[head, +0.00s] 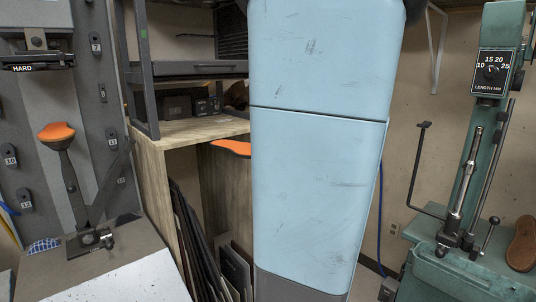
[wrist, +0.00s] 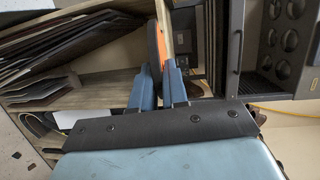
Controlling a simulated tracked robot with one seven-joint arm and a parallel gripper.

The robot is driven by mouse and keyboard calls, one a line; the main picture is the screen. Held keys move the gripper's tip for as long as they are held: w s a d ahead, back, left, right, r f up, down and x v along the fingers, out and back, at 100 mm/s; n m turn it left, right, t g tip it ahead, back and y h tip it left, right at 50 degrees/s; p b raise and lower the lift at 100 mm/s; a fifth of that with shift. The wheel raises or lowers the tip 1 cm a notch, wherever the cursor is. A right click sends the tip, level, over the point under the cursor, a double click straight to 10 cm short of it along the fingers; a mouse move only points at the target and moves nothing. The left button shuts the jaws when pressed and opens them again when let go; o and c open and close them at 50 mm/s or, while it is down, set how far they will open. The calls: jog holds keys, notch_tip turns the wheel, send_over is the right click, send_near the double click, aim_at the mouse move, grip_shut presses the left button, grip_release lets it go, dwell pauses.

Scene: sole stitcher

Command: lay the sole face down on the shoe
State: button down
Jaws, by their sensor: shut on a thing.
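The sole is a thin piece with an orange face and dark edge; its orange end (head: 230,147) shows left of my arm in the head view. In the wrist view the sole (wrist: 155,45) stands edge-on between the two blue fingers of my gripper (wrist: 160,82), which is shut on it. My arm hides the gripper and the rest of the sole in the head view. A brown shoe-shaped piece (head: 522,243) leans at the right edge on the green machine. I cannot tell whether it is the task's shoe.
An orange foot-shaped top (head: 57,131) sits on a dark post on the grey bench (head: 120,275) at left. A wooden shelf unit (head: 155,200) with dark upright sheets (head: 195,240) stands behind my arm. The green machine (head: 470,190) stands at right.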

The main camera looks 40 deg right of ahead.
jog(key=s+r, duration=0.4)
jog(key=r, duration=0.5)
dwell(0.4)
jog(key=m, duration=0.9)
dwell(0.4)
